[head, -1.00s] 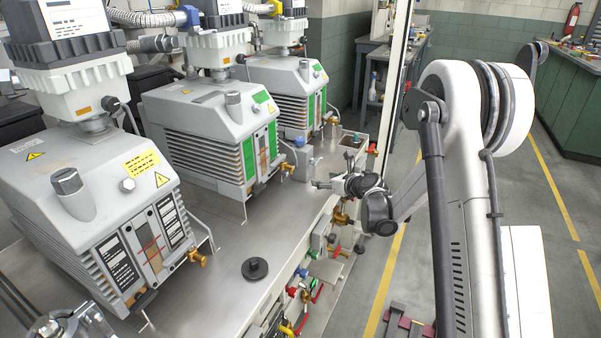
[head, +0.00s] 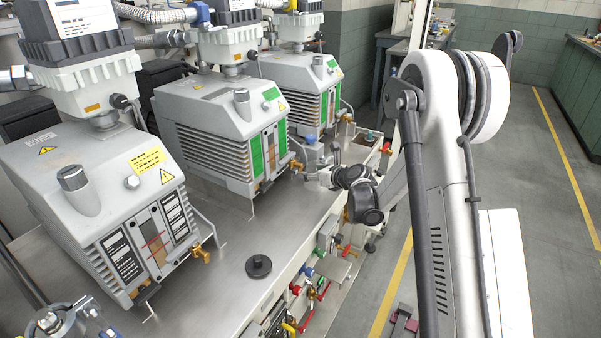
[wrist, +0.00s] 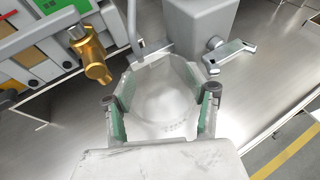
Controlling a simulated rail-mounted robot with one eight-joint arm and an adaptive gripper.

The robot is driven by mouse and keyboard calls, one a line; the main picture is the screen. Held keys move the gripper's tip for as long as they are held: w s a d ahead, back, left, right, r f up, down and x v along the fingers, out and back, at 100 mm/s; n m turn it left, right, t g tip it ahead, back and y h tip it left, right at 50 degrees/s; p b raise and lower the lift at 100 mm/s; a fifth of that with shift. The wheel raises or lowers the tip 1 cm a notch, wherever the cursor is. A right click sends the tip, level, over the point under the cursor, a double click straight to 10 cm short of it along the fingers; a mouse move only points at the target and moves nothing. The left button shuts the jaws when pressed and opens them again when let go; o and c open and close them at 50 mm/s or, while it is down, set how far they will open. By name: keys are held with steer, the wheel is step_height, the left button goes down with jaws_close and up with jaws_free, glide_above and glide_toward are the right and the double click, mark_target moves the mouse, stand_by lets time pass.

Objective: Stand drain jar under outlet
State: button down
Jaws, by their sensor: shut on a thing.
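The drain jar (wrist: 165,92) is clear and seen from above in the wrist view, between the green-padded fingers of my gripper (wrist: 161,100). My gripper is shut on it. A brass outlet (wrist: 95,58) hangs from a pump front, just up and left of the jar in the picture; the jar's mouth is beside it, not beneath it. In the head view my gripper (head: 318,174) is at the bench's right side, close to the middle pump's brass outlet (head: 297,165). The jar is too small to make out clearly there.
The near pump (head: 105,205) and far pump (head: 300,85) flank the middle pump (head: 222,130). A grey block (wrist: 197,22) with a metal lever (wrist: 228,55) stands close beyond the jar.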

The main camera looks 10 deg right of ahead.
steer(key=shift+s+a, duration=0.25)
steer(key=shift+a, duration=1)
steer(key=shift+s+a+f, duration=0.1)
steer(key=shift+a+f, duration=0.1)
steer(key=shift+f, duration=0.35)
steer(key=shift+a+f+n+b, duration=0.3)
steer(key=shift+a+f+b, duration=0.55)
steer(key=shift+b, duration=0.15)
steer(key=shift+d, duration=0.35)
steer(key=shift+d, duration=0.15)
steer(key=c, duration=0.6)
jaws_free()
steer(key=shift+d, duration=0.1)
steer(key=v, duration=1.1)
steer(key=shift+s+d+r, duration=0.25)
steer(key=shift+d, duration=0.05)
